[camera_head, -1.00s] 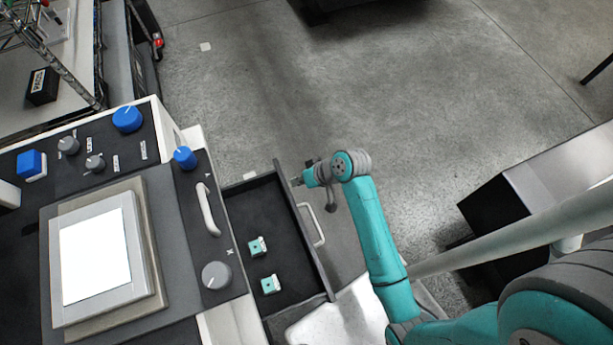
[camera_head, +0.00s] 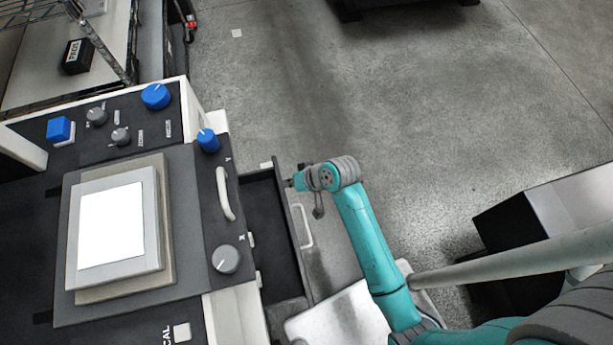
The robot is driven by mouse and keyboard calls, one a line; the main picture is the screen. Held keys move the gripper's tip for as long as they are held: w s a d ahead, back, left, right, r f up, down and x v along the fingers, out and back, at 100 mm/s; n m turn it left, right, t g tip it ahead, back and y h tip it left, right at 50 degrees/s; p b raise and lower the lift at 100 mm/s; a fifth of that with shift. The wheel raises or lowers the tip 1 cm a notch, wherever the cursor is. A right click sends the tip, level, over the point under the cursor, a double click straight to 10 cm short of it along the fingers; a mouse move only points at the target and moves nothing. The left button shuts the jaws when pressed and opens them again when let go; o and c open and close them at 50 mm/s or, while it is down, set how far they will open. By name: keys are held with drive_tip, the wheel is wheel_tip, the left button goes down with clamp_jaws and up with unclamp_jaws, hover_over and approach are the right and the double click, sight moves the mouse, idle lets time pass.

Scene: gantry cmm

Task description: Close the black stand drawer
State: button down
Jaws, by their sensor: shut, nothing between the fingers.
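The black stand drawer (camera_head: 270,225) is partly open at the right side of the black-and-white control console. Its front panel (camera_head: 293,243) carries a pale bar handle (camera_head: 305,226). The visible drawer floor is dark and bare, with small pale bits at the console's edge. My gripper (camera_head: 290,183) is at the far end of the front panel, on its outer side. Its fingers are small in the picture and look shut and empty. They seem to be against the panel, but contact is hard to make out.
The console has a screen (camera_head: 112,226), blue and grey knobs and a white grab handle (camera_head: 224,193). A shelf rack (camera_head: 60,50) stands at the upper left. A black-and-white box (camera_head: 540,225) stands at the right. The grey floor beyond my arm is open.

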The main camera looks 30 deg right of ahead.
drive_tip(key=a, duration=0.3)
drive_tip(key=w+a, duration=0.1)
drive_tip(key=a, duration=0.3)
drive_tip(key=w+a, duration=0.1)
drive_tip(key=a, duration=0.2)
drive_tip(key=shift+a, duration=0.25)
drive_tip(key=shift+d, duration=0.15)
